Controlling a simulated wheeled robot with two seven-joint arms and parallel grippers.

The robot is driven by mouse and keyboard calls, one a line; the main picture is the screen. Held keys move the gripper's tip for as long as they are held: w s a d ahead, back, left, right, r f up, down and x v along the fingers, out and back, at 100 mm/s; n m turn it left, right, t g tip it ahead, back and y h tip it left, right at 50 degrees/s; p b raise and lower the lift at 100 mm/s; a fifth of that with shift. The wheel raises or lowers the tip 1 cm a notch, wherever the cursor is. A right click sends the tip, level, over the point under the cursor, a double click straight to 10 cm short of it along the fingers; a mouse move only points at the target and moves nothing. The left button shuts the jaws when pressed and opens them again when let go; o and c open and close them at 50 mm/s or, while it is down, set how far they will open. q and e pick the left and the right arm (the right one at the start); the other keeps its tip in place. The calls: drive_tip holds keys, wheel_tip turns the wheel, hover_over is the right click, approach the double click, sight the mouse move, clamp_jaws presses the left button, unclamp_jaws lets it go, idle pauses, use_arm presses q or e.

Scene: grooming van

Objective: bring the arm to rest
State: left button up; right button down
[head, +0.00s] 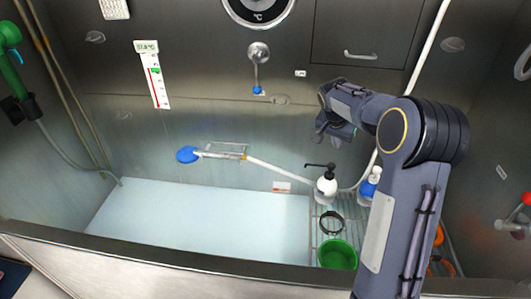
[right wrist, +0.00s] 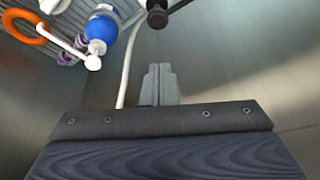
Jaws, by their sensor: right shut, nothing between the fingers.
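My right arm rises from the lower right in the head view, bends at a high elbow and reaches left towards the steel back wall. Its gripper (head: 322,136) hangs above the white pump bottle, apart from it. In the right wrist view the two grey fingers (right wrist: 159,84) are together, shut with nothing between them. My left gripper is not in view.
Below the gripper, a white pump bottle (head: 327,187), a blue-and-white bottle (head: 370,183) and a green bowl (head: 338,255) stand on a wire rack. The pale tub floor (head: 200,220) at left is clear. A thermometer strip (head: 155,80) is on the wall.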

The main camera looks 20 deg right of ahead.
drive_tip(key=s+a+r+n+t+y, duration=0.1)
drive_tip(key=s+a+r+n+y, duration=0.15)
drive_tip(key=s+a, duration=0.5)
drive_tip(key=s+a+r+n+t+y, duration=0.1)
drive_tip(key=s+a+r+n+y, duration=0.1)
drive_tip(key=s+a+r, duration=0.5)
drive_tip(key=s+a+f+n+y, duration=0.1)
drive_tip(key=s+a+f+n, duration=0.1)
drive_tip(key=s, duration=0.3)
drive_tip(key=s+a+f+n+y, duration=0.1)
drive_tip(key=s+a+f, duration=0.1)
drive_tip(key=s+a, duration=0.3)
drive_tip(key=s+a+f+n+t+y, duration=0.1)
drive_tip(key=s+a+f+n, duration=0.1)
drive_tip(key=s, duration=0.5)
drive_tip(key=shift+a+f+n, duration=0.35)
drive_tip(key=shift+a+f, duration=0.2)
drive_tip(key=shift+a, duration=0.4)
drive_tip(key=c, duration=2.1)
unclamp_jaws()
drive_tip(key=shift+c, duration=0.2)
